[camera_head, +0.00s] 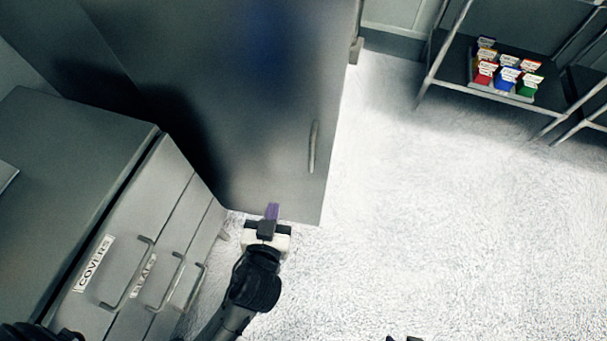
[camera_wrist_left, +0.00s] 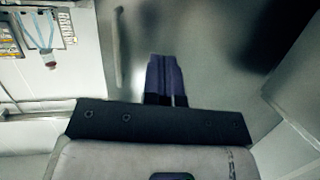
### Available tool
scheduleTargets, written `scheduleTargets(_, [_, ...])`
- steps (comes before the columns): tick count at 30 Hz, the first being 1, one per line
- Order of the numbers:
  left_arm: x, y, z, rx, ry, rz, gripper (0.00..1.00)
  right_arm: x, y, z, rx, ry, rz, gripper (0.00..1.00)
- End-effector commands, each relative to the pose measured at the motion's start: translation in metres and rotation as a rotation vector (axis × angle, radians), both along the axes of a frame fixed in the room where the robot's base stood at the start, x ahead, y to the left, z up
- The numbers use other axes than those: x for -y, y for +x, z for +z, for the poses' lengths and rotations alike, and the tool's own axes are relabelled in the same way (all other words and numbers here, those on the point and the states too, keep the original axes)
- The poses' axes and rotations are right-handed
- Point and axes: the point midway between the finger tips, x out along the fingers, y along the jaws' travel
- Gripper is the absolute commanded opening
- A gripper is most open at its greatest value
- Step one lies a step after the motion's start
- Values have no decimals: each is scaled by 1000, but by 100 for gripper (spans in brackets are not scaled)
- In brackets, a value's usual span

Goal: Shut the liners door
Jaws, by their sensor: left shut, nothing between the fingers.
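A large grey metal door (camera_head: 235,110) with an upright bar handle (camera_head: 313,147) fills the upper middle of the head view. I see no liners label on it, and I cannot tell how far it stands open. My left gripper (camera_head: 271,211) is at the door's lower edge, its purple fingers shut and empty. In the left wrist view the fingers (camera_wrist_left: 166,78) point toward the door (camera_wrist_left: 205,45), with its handle (camera_wrist_left: 120,50) to their left. Contact with the door cannot be told. Small dark tips at the head view's bottom edge may be my right gripper (camera_head: 404,338); their state is unclear.
A grey drawer cabinet (camera_head: 55,135) with a COVERS label (camera_head: 93,263) and several bar handles stands at the left, close to the left arm. A metal rack (camera_head: 455,90) with a tray of coloured packets (camera_head: 508,77) is at the upper right. The pale floor (camera_head: 440,220) between is clear.

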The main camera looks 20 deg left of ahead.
Motion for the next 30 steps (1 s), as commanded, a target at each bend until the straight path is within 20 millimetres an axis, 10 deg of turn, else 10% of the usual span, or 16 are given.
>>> scheduleTargets(6, [23,12,-13,183,6,-28,0,2,1,-47,4,-7,3,60])
scheduleTargets(17, [31,29,-8,266,13,-48,0,3,1,-60,6,-11,7,60])
scheduleTargets(30, [15,102,-9,265,15,-49,0,1,0,-78,3,-3,1,60])
